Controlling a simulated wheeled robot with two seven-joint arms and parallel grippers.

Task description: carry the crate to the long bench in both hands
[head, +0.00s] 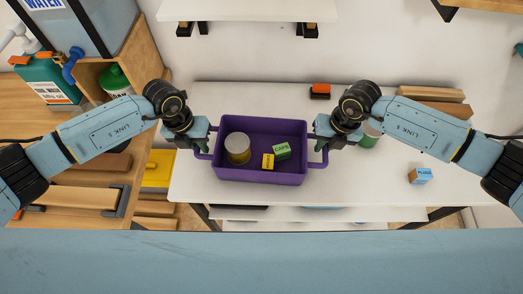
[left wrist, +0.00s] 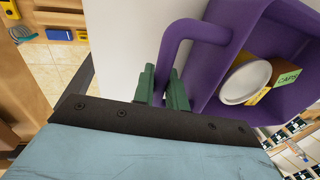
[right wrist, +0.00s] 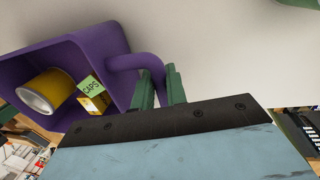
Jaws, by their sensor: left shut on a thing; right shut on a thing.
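A purple crate (head: 262,178) with a loop handle at each end is at the white bench (head: 400,185) in the head view; I cannot tell whether it touches the top. My right gripper (head: 322,147) is shut on the right handle (right wrist: 150,65) in the same way.
A blue box (head: 420,175) lies on the bench's right part. A green can (head: 372,132) stands behind my right gripper. An orange and black item (head: 320,91) and wooden blocks (head: 430,95) lie at the back. A wooden bench (head: 90,160) stands left.

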